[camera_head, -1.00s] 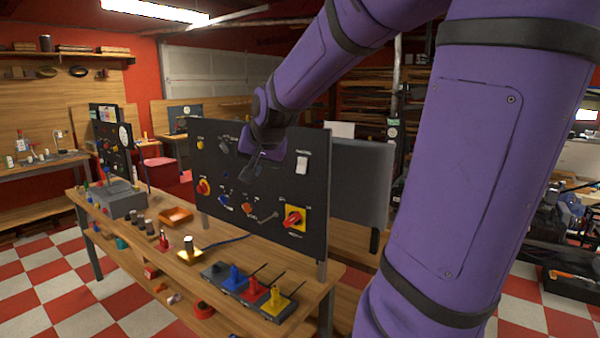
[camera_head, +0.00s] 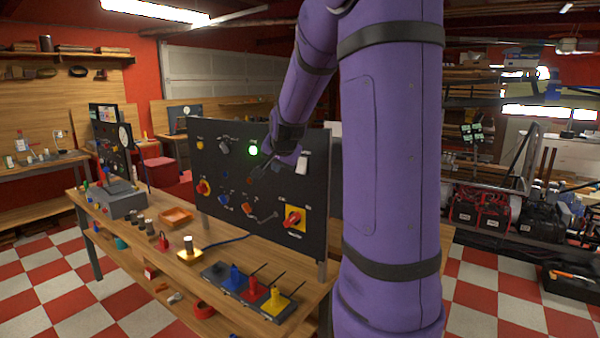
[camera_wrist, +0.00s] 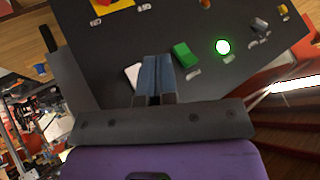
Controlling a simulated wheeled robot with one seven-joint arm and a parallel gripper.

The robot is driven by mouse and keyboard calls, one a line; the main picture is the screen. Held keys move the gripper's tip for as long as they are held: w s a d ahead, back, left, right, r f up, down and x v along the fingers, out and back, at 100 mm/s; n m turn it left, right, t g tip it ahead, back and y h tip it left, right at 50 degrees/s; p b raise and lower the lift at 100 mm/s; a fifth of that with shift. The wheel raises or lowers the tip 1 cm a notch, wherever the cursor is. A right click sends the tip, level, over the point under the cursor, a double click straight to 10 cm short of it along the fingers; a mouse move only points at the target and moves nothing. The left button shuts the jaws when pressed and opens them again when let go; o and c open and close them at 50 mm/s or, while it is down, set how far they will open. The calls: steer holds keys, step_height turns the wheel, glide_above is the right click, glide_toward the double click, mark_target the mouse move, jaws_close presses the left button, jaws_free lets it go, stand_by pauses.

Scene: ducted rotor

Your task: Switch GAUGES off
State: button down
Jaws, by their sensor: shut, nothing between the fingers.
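The dark control panel (camera_head: 215,172) stands upright on the bench, but its labels are too small to read, so I cannot tell which control is GAUGES. A lit green lamp (camera_head: 253,150) shows near its upper middle, and also in the wrist view (camera_wrist: 222,46). A green block-shaped control (camera_wrist: 186,55) is beside the lamp. A white switch (camera_head: 302,163) is at the panel's upper right; in the wrist view it is partly hidden by my fingers. My gripper (camera_head: 259,173) is shut and empty in front of the panel; contact cannot be told.
The panel also carries a red-and-yellow rotary switch (camera_head: 294,219), an orange knob (camera_head: 247,209) and a blue knob (camera_head: 223,199). Blue, red and yellow levered boxes (camera_head: 233,278) stand on the bench (camera_head: 190,285) before it. An orange tray (camera_head: 175,217) lies to the left.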

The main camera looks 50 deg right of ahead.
mark_target(297, 170)
steer(key=d+f, duration=0.3)
steer(key=d, duration=0.4)
steer(key=shift+w+d+f, duration=0.25)
steer(key=shift+w+d, duration=0.05)
stand_by(2.2)
steer(key=shift+d+f, duration=0.2)
steer(key=shift+d, duration=0.15)
steer(key=shift+d+f, duration=0.15)
steer(key=shift+d, duration=0.25)
stand_by(0.8)
steer(key=shift+a, duration=0.1)
steer(key=shift+a+r, duration=0.35)
steer(key=shift+a, duration=0.3)
steer(key=shift+s+a+r, duration=0.1)
steer(key=shift+a+r, duration=0.25)
steer(key=shift+a, duration=0.4)
steer(key=shift+s+a+r, duration=0.1)
steer(key=shift+a+r, duration=0.25)
steer(key=shift+a, duration=0.45)
steer(key=shift+a+r, duration=0.35)
steer(key=shift+a, duration=0.4)
steer(key=shift+a, duration=0.1)
